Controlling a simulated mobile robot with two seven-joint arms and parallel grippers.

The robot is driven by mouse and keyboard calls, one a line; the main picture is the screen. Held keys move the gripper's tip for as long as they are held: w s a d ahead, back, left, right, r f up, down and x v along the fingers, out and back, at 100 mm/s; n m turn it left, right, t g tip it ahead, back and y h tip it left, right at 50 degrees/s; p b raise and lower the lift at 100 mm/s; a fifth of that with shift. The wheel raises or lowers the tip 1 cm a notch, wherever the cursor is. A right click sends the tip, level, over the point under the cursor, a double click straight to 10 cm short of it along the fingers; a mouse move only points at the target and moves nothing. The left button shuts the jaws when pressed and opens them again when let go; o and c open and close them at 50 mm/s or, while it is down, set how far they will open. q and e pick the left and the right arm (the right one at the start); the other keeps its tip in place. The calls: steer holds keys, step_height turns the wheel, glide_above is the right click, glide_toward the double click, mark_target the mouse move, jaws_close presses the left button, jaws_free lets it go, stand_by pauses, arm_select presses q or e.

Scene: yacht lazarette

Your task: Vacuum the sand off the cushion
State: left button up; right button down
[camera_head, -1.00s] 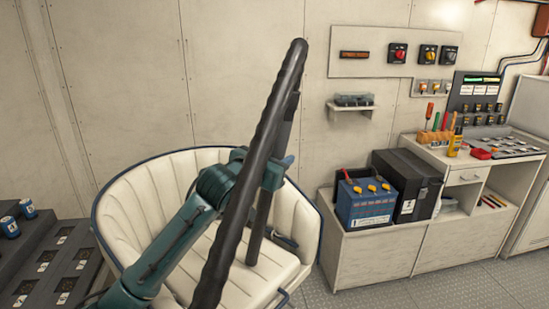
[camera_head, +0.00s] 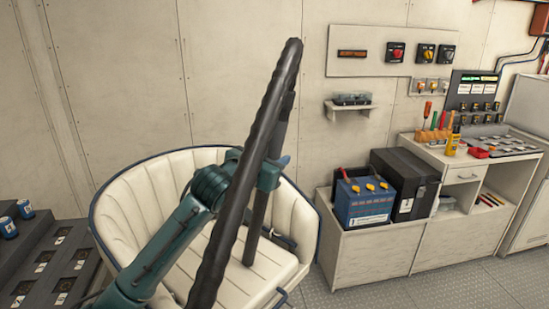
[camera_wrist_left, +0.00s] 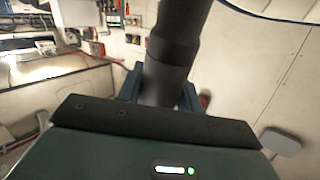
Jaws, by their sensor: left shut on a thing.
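The cream seat cushion (camera_head: 268,272) lies in a rounded, ribbed chair (camera_head: 125,203) with dark blue piping in the head view. My left gripper (camera_head: 272,172) is shut on the dark vacuum wand (camera_head: 257,222), above the chair. The wand slants down, and its lower end appears at or close over the cushion; contact cannot be told. A thick ribbed black hose (camera_head: 243,185) crosses in front, hiding part of the cushion. The left wrist view shows the dark tube (camera_wrist_left: 165,80) between the fingers. I cannot make out sand. My right gripper is not in view.
A blue battery (camera_head: 363,203) and a black box (camera_head: 408,185) stand on a low cabinet to the right. A workbench (camera_head: 468,172) with tools is beyond. Dark steps (camera_head: 45,255) with blue cans are at left. Metal floor is clear at lower right.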

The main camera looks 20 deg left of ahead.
arm_select(q)
steer(key=shift+s+a+r, duration=0.1)
steer(key=shift+s+a, duration=0.45)
steer(key=shift+s, duration=0.2)
steer(key=shift+s+a+r, duration=0.1)
steer(key=shift+s+a, duration=0.4)
steer(key=shift+s, duration=0.25)
steer(key=shift+f, duration=0.15)
step_height(320, 180, up, 8)
stand_by(1.0)
stand_by(0.4)
